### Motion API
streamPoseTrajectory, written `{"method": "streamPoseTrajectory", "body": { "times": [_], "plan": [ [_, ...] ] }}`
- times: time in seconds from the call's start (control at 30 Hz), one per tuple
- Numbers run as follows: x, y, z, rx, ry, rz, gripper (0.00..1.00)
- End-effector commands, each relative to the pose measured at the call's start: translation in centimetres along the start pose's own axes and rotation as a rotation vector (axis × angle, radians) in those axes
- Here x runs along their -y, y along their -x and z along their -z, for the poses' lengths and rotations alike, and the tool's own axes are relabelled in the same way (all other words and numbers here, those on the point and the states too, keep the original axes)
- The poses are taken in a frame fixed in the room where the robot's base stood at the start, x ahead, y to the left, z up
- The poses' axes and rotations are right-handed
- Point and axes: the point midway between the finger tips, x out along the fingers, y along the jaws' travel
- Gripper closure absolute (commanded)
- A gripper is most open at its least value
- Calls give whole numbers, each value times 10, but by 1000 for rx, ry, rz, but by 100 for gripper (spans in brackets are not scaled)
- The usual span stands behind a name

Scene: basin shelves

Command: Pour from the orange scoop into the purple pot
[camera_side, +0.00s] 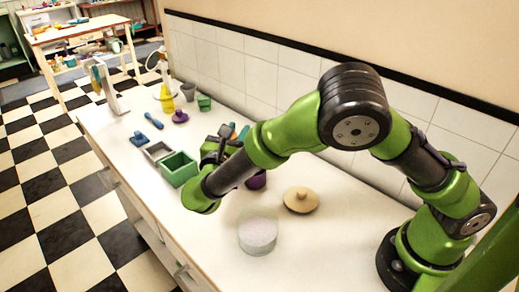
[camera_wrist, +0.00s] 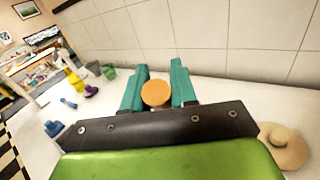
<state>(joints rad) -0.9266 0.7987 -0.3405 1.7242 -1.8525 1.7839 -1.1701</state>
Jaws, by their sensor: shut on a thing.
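My gripper (camera_wrist: 158,90) has teal fingers shut on the orange scoop (camera_wrist: 155,93), which shows as a round orange face between them. A purple pot (camera_side: 256,181) stands on the counter, partly covered by my forearm in the side view. I cannot see its opening, and it does not show in the wrist view.
Green (camera_side: 179,170) and grey boxes (camera_side: 158,152) sit near the front edge. A small purple object (camera_side: 180,117), yellow bottle (camera_side: 190,92) and green cup (camera_side: 204,103) are farther left. The tiled wall bounds the back.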

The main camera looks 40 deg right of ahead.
Motion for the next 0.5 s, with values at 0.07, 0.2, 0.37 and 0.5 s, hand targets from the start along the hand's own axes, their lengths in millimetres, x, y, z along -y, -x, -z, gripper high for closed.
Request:
{"method": "streamPoseTrajectory", "body": {
  "times": [0.07, 0.2, 0.37, 0.5],
  "plan": [
    [0, 0, 0, 0, -5, 0, 100],
    [1, 0, 0, 0, -14, 0, 100],
    [2, 0, -1, 0, -23, 1, 100],
    [3, 0, -1, 0, -31, 1, 100]
  ]
}}
